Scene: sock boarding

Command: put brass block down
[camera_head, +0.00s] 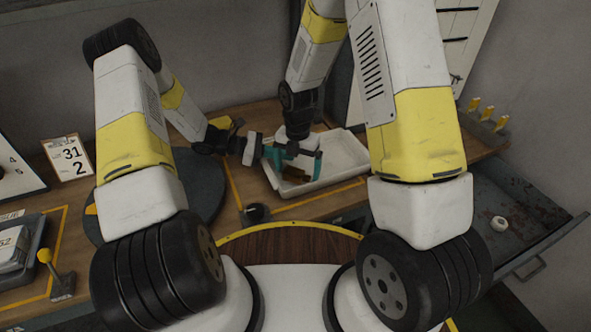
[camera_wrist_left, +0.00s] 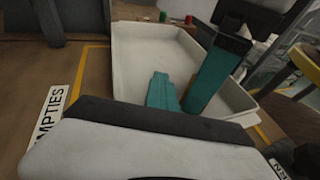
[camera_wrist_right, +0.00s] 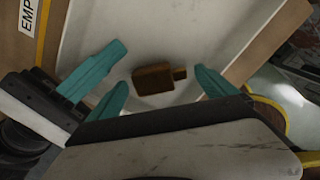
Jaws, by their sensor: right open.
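The brass block (camera_wrist_right: 153,79), brown with a small stub on one side, lies in the white tray (camera_wrist_right: 82,22). It also shows, dark and partly covered, in the head view (camera_head: 296,175). My right gripper (camera_wrist_right: 162,82) is open, its teal fingers apart on either side of the block. In the head view the right gripper (camera_head: 304,166) is down inside the tray. My left gripper (camera_wrist_left: 162,84) has its teal fingers together and empty at the tray's near left side, close to the right gripper.
An EMPTIES label (camera_wrist_left: 50,122) and yellow tape border the tray on the wooden bench. A dark round mat (camera_head: 203,185) lies left. An open metal drawer (camera_head: 530,215) holding a white ring (camera_head: 499,223) is at right.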

